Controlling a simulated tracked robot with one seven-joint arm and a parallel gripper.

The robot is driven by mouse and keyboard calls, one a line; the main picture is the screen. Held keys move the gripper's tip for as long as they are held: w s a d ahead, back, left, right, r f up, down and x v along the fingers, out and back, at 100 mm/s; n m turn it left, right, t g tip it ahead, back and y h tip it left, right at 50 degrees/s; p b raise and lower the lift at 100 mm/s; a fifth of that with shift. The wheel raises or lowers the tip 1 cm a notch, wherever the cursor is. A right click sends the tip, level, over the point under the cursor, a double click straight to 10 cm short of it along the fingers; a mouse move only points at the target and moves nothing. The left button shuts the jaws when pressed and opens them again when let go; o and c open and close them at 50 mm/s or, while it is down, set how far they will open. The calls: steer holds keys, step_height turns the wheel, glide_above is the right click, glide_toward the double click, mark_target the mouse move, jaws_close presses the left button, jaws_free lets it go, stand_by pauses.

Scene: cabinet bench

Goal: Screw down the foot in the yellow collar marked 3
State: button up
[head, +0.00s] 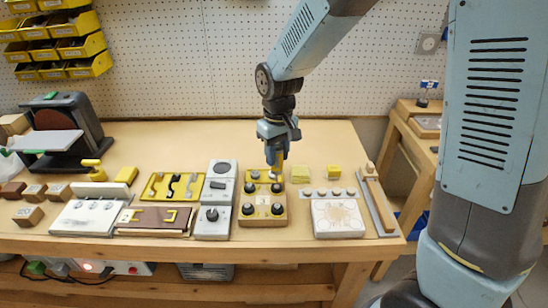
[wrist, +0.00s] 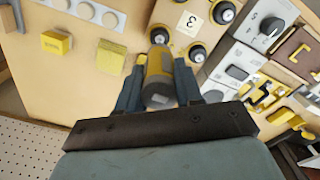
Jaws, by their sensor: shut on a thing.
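The tan block (head: 262,219) holds several black feet in yellow collars. A card marked 3 (wrist: 190,22) lies among the collars in the wrist view. Black feet show near it: one at the left (wrist: 160,34), one below right (wrist: 197,53), one upper right (wrist: 224,12). Which collar the 3 belongs to is unclear. My gripper (wrist: 158,84) is shut on a yellow and grey cylindrical piece (wrist: 159,66). In the head view my gripper (head: 275,160) points down over the block's back right foot (head: 276,188). I cannot tell whether the piece touches that foot.
A grey panel with knobs (head: 212,222) stands close left of the block. Yellow cubes (head: 301,173) and a white plate with a round pattern (head: 337,217) are to the right. A wooden-handled bar (head: 377,200) lies at the right edge. The pegboard wall (head: 210,60) is behind.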

steer(key=shift+r, duration=2.05)
